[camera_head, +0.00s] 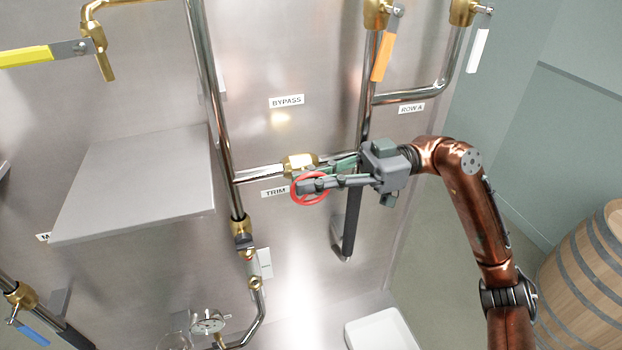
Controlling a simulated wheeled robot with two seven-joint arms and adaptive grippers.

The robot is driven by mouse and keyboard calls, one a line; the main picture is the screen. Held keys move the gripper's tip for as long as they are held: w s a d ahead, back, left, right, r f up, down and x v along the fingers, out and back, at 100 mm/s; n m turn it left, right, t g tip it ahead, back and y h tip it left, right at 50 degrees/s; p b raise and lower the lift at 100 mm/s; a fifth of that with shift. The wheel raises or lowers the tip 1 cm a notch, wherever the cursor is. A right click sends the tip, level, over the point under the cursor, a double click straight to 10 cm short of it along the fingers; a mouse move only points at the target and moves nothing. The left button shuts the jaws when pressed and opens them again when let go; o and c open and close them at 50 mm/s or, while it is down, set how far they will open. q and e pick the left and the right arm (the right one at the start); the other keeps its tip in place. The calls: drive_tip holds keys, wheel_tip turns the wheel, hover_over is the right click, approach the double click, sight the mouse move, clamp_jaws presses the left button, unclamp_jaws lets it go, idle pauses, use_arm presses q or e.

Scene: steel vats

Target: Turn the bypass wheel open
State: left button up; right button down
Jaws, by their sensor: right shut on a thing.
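The bypass wheel, a small red ring (297,198), sits in front of a brass valve body (298,161) on a short horizontal steel pipe. The BYPASS label (286,101) is on the steel panel above it, and the TRIM label (274,192) is just to its left. My right gripper (313,182) comes in from the right, its fingers shut on the red wheel. The fingers hide part of the wheel and the valve stem. My left gripper is not in view.
Upright pipes (218,110) flank the valve. A steel shelf (140,185) juts out on the left. Yellow (25,57), orange (382,57), white (478,50) and blue (34,334) levers stand around. A gauge (208,321), white basin (382,330) and wooden barrel (585,275) are below.

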idle(1.5)
drive_tip(key=c, duration=2)
unclamp_jaws()
drive_tip(key=shift+w+d, duration=0.1)
drive_tip(key=shift+d, duration=0.05)
drive_tip(key=v, duration=1.2)
